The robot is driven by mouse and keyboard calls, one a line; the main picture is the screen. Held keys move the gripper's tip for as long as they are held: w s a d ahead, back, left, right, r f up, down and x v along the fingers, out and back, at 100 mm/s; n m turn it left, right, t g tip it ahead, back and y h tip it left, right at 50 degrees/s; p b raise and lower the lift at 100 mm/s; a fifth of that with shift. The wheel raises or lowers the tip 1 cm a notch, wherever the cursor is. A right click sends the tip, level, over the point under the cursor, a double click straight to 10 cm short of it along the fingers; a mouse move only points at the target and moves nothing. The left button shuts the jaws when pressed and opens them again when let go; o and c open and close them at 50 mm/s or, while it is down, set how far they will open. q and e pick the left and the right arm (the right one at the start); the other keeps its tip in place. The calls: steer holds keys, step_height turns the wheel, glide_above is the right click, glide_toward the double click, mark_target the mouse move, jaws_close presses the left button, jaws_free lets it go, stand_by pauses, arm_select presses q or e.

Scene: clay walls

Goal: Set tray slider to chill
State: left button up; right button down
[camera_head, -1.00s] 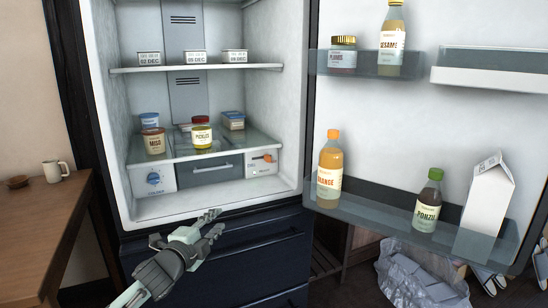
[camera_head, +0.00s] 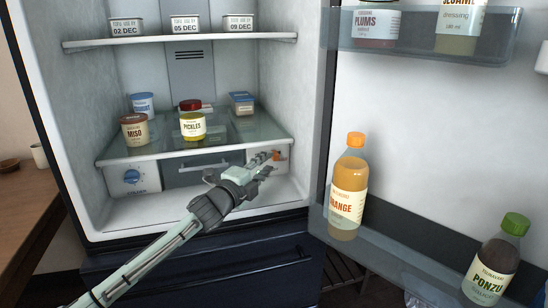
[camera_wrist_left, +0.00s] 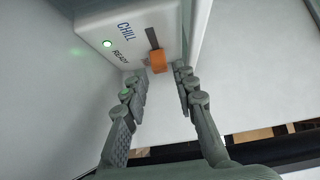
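The orange slider knob (camera_head: 277,155) is on the white panel at the right end of the drawer row, partly hidden by my left gripper (camera_head: 264,161). The word CHILL (camera_wrist_left: 124,30) is beside the other end. A green light (camera_wrist_left: 107,43) glows on the panel. My left gripper (camera_wrist_left: 160,82) is open, its fingers apart. The knob shows in the gap just beyond the fingertips; contact cannot be told. My right gripper is not in view.
A glass shelf (camera_head: 170,150) above the panel holds miso (camera_head: 135,130), pickles (camera_head: 192,124) and other containers. A blue dial (camera_head: 131,176) is at the left. The open door (camera_head: 420,150), with an orange bottle (camera_head: 348,190), stands to the right of my arm.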

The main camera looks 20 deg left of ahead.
mark_target(273, 158)
arm_select(q)
steer(key=shift+w+d, duration=0.25)
steer(key=shift+w, duration=0.85)
steer(key=shift+w+d, duration=0.2)
steer(key=shift+w, duration=0.85)
jaws_close()
